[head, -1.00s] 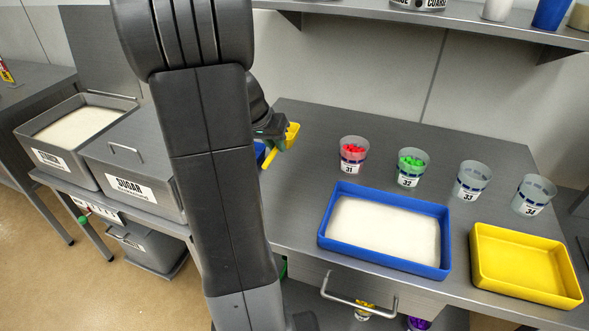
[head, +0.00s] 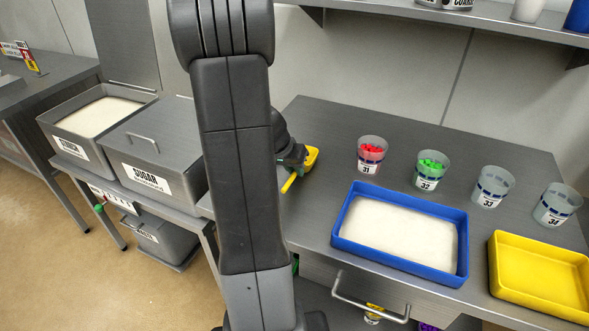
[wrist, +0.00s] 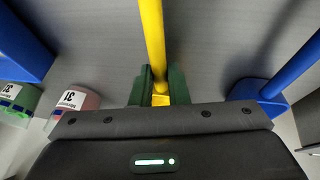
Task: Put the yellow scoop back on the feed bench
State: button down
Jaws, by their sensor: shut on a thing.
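The yellow scoop (head: 311,158) is at my gripper in the head view, over the left part of the grey steel bench (head: 330,125). Its bowl shows right of the fingers and its handle points down-left. In the wrist view its yellow handle (wrist: 152,40) runs between the green fingers of my gripper (wrist: 160,90), which is shut on it. The bowl is hidden there. My gripper (head: 295,168) is partly hidden behind my arm in the head view. I cannot tell whether the scoop touches the bench.
A blue-handled tool (wrist: 290,72) lies beside the gripper. Cups with red pieces (head: 371,155) and green pieces (head: 431,170), two emptier cups, a blue tray (head: 345,243) and a yellow tray (head: 540,275) stand rightward. The sugar bin (head: 160,160) and starch bin (head: 75,150) stand left.

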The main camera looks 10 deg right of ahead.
jog(key=shift+f, duration=0.15)
jog(key=c, duration=1.4)
grip_release()
jog(key=shift+r, duration=0.3)
jog(key=v, duration=1.1)
jog(key=shift+a+r, duration=0.25)
jog(key=shift+r, duration=0.05)
jog(key=shift+s, duration=0.15)
